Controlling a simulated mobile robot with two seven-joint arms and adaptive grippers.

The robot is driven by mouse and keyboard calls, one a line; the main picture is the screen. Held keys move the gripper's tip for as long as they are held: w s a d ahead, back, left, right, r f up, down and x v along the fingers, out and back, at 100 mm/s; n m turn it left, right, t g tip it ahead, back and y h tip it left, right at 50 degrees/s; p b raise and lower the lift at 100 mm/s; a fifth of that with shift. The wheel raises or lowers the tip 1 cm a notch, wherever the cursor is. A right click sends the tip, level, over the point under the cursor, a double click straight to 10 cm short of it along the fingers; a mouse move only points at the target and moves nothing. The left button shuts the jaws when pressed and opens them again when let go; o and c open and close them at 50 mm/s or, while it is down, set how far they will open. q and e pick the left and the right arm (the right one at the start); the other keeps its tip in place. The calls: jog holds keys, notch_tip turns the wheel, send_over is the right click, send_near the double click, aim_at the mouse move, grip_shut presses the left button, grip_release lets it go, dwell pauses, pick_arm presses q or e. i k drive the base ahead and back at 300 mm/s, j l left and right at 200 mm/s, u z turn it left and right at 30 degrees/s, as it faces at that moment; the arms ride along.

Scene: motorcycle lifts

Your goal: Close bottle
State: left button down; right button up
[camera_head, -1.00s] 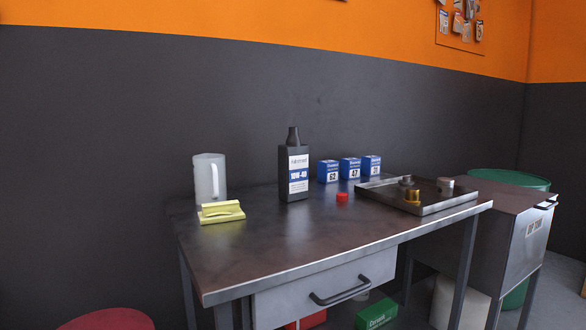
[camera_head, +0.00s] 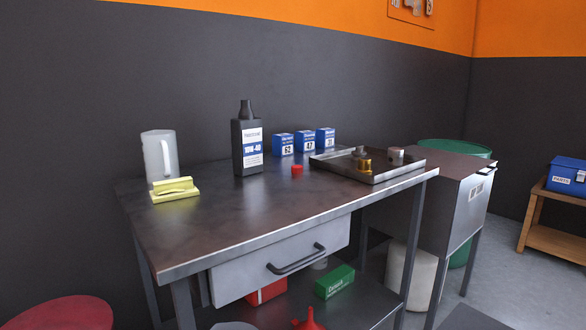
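A dark grey bottle (camera_head: 247,142) with a white and blue label stands upright on the metal workbench (camera_head: 230,212), towards its back. Its narrow neck points up, and no red cap sits on it. A small red cap (camera_head: 297,169) lies on the bench top to the right of the bottle, apart from it. Neither of my grippers is in view.
A translucent jug (camera_head: 159,157) and a yellow block-like item (camera_head: 175,190) stand left of the bottle. Several blue boxes (camera_head: 305,141) stand behind the cap. A metal tray (camera_head: 402,173) with small parts is at right. The bench's front is clear.

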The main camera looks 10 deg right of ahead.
aim_at(247, 130)
jog(key=u, duration=0.25)
jog(key=i+l+u, duration=0.35)
jog(key=l+u, duration=0.2)
jog(key=i+l+u, duration=0.1)
jog(key=l+u, duration=0.15)
jog(key=i+l, duration=0.1)
jog(key=l, duration=0.25)
jog(key=i+l, duration=0.15)
jog(key=l, duration=0.25)
jog(key=i+l+u, duration=0.1)
jog(key=l, duration=0.25)
jog(key=k+j+z, duration=0.25)
jog(key=i+l+u, duration=0.25)
jog(key=i+l, duration=0.05)
jog(key=l, duration=0.05)
